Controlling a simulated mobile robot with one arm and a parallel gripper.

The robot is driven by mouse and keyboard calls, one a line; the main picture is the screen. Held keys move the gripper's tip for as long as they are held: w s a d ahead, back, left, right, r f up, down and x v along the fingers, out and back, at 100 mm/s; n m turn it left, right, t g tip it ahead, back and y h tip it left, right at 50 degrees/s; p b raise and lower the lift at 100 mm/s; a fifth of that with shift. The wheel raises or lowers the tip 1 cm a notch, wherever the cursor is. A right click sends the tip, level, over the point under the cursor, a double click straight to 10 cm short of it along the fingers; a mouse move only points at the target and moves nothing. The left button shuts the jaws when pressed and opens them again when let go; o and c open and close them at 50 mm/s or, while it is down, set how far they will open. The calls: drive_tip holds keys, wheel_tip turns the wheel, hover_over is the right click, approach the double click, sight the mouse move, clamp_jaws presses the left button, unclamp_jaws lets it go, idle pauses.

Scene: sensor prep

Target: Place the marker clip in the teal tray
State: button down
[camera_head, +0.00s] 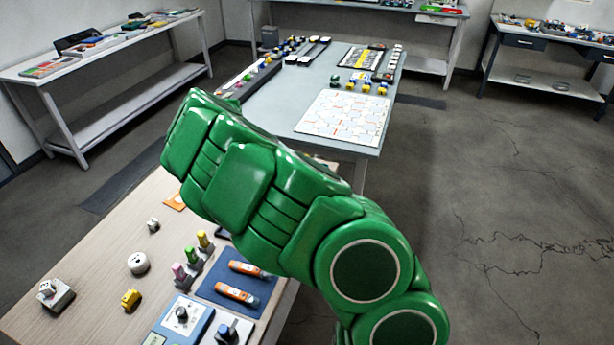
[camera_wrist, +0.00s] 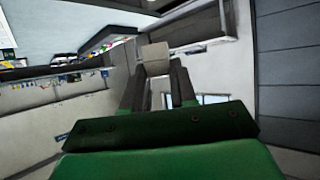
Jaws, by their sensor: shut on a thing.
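My gripper (camera_wrist: 157,70) shows in the wrist view, with its two dark fingers shut on a small pale beige block-like piece (camera_wrist: 154,52) at their tips. I cannot tell from its visible face whether this is the marker clip. In the head view my green arm reaches up and left over the near table, and the gripper itself is hidden. I cannot make out a teal tray in either view.
The near wooden table (camera_head: 98,248) holds a yellow piece (camera_head: 130,299), a white round piece (camera_head: 138,262), a blue mat (camera_head: 213,290) with orange-and-white tools, and coloured-top pegs. A far table (camera_head: 270,110) carries a patterned white sheet (camera_head: 345,117) and several small parts. Open floor lies right.

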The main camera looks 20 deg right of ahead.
drive_tip(key=s+d+f+n+g+y, duration=0.1)
drive_tip(key=s+d+n+y, duration=0.15)
drive_tip(key=d, duration=0.55)
drive_tip(key=s+d+n+y, duration=0.2)
drive_tip(key=s+d, duration=0.2)
drive_tip(key=d, duration=0.4)
drive_tip(key=s+d+r+n+g+y, duration=0.1)
drive_tip(key=s+d+n+g+y, duration=0.2)
drive_tip(key=s+d, duration=0.95)
wheel_tip(320, 180, down, 11)
drive_tip(key=s+a, duration=0.2)
drive_tip(key=shift+w+d+f, duration=0.7)
drive_tip(key=shift+w+f, duration=0.85)
drive_tip(key=shift+w, duration=0.55)
drive_tip(key=shift+w+d+f, duration=0.65)
drive_tip(key=shift+w+f, duration=0.9)
drive_tip(key=shift+w, duration=0.55)
drive_tip(key=shift+w+d+f, duration=0.7)
drive_tip(key=shift+w+f, duration=0.85)
drive_tip(key=shift+w, duration=0.55)
drive_tip(key=shift+f+t, duration=0.1)
drive_tip(key=shift+t, duration=0.2)
drive_tip(key=shift+w+d+f, duration=0.1)
drive_tip(key=shift+w+f, duration=0.05)
drive_tip(key=shift+w, duration=0.05)
drive_tip(key=shift+f, duration=1.6)
